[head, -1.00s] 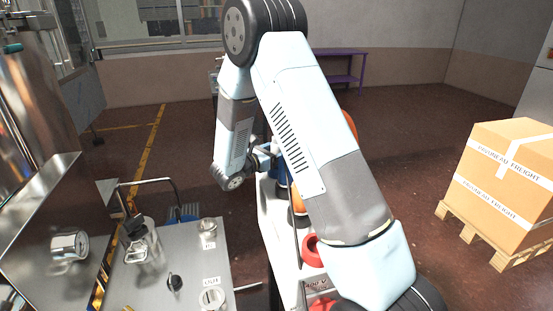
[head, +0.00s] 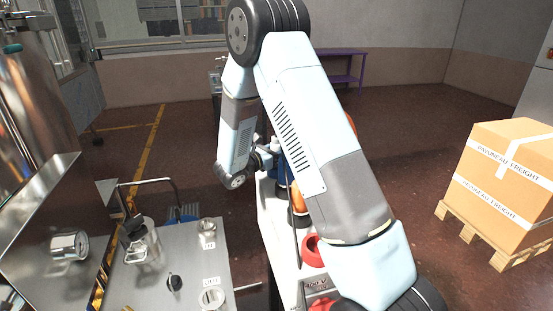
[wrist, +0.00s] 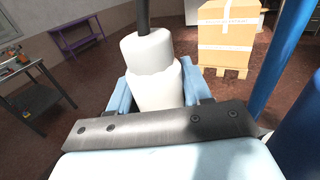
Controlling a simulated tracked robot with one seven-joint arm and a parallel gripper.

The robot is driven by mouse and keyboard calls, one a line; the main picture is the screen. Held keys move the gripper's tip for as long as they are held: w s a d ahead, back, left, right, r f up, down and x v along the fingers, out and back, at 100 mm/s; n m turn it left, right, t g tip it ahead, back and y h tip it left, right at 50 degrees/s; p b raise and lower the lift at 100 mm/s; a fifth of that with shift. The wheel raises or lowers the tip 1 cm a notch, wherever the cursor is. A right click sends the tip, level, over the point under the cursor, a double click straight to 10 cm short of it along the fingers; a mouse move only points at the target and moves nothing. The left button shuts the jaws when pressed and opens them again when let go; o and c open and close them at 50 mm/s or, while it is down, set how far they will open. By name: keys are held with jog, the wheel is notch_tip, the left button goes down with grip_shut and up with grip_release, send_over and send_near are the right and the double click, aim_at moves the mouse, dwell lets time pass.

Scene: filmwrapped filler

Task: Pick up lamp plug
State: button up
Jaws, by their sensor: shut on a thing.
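The lamp plug (wrist: 155,70) is a white, stepped cylinder with a black cord running up from its top in the wrist view. My gripper (wrist: 160,95) is shut on it, with a light blue finger on each side of the plug's lower part. The plug's lower end is hidden behind the metal bar of my gripper. In the head view my gripper (head: 268,156) is beside the white cabinet, partly hidden by my own arm.
A white cabinet (head: 267,225) carries blue, orange and red fittings, including a red ring (head: 312,250). A carton (head: 505,170) sits on a pallet (head: 490,240) at right. Open floor lies between cabinet and carton.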

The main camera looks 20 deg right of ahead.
notch_tip(320, 180, up, 18)
dwell(0.8)
jog(key=shift+s, duration=0.1)
